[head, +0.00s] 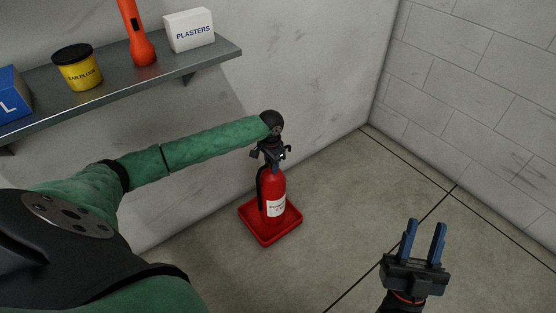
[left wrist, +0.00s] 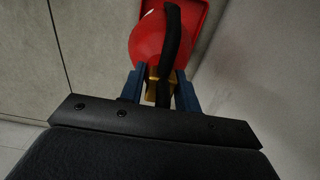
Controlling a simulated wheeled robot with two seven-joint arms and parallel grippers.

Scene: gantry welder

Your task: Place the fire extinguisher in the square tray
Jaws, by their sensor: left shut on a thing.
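The red fire extinguisher (head: 275,190) stands upright at the square red tray (head: 263,236) on the floor, near the wall corner. Whether its base touches the tray bottom I cannot tell. My left gripper (head: 270,155) is at the top of the extinguisher, shut on its neck. In the left wrist view the blue fingers (left wrist: 158,88) sit either side of the brass neck and black hose, with the red body (left wrist: 147,42) beyond and part of the tray (left wrist: 205,12) behind it. My right gripper (head: 423,242) is open and empty, over the floor at the lower right.
A grey wall shelf (head: 205,62) at the upper left holds a white plasters box (head: 189,31), an orange torch (head: 137,35), a yellow ear plugs tub (head: 78,70) and a blue box (head: 10,98). Bare floor (head: 340,215) lies right of the tray.

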